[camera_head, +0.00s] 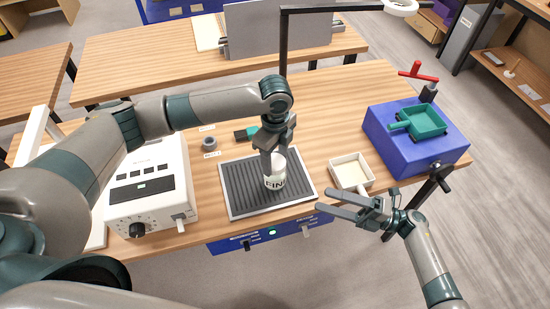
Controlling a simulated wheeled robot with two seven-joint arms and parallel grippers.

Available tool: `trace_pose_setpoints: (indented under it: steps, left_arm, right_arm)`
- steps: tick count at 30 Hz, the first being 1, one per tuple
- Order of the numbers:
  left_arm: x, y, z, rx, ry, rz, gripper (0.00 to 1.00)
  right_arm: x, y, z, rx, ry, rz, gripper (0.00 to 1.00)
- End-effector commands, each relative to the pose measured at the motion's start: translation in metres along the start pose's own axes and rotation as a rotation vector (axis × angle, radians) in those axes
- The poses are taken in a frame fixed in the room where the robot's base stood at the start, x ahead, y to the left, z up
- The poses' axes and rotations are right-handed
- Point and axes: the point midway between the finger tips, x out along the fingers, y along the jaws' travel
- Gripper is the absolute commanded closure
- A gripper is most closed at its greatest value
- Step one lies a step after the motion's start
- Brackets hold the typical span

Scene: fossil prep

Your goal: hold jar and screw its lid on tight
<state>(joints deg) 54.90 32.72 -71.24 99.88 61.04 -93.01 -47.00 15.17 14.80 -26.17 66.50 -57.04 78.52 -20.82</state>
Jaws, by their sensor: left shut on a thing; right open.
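The jar (275,181) is pale with a dark-lettered label and stands upright on the ribbed dark mat (242,203). My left gripper (271,158) comes down from above and is shut on the jar near its upper part, hiding much of its top. I cannot tell whether a lid is on it. A small grey round piece (209,142) lies on the table left of the mat's far edge; I cannot tell whether it is the lid. My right gripper (322,200) is open and empty, right of the mat, its fingers pointing left towards the jar.
A white machine (150,182) with a black knob stands left of the mat. A cream tray (350,173) sits just beyond my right gripper. A blue box (415,142) with a green tray (422,121) stands at the right. A tall black post with an overhead arm (284,45) rises behind the mat.

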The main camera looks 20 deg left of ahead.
Motion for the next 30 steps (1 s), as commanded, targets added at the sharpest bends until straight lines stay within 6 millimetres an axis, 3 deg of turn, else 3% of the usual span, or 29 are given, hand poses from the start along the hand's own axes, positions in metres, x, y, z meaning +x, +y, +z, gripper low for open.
trace_pose_setpoints:
  steps: [5,18,24,30]
  left_arm:
    - [0.0,0.0,0.0,0.0,0.0,-0.001,0.9]
    - [0.0,0.0,0.0,0.0,0.0,-0.001,0.9]
    - [0.0,0.0,0.0,0.0,0.0,-0.001,0.9]
    - [0.0,0.0,0.0,0.0,0.0,-0.001,0.9]
  right_arm:
    - [0.019,-0.001,0.011,-0.336,0.096,-0.107,0.31]
    - [0.057,-0.032,0.053,-1.158,0.242,-0.319,0.31]
    - [0.064,-0.04,0.066,-1.394,0.303,-0.369,0.31]
    - [0.067,-0.042,0.071,-1.477,0.327,-0.385,0.31]
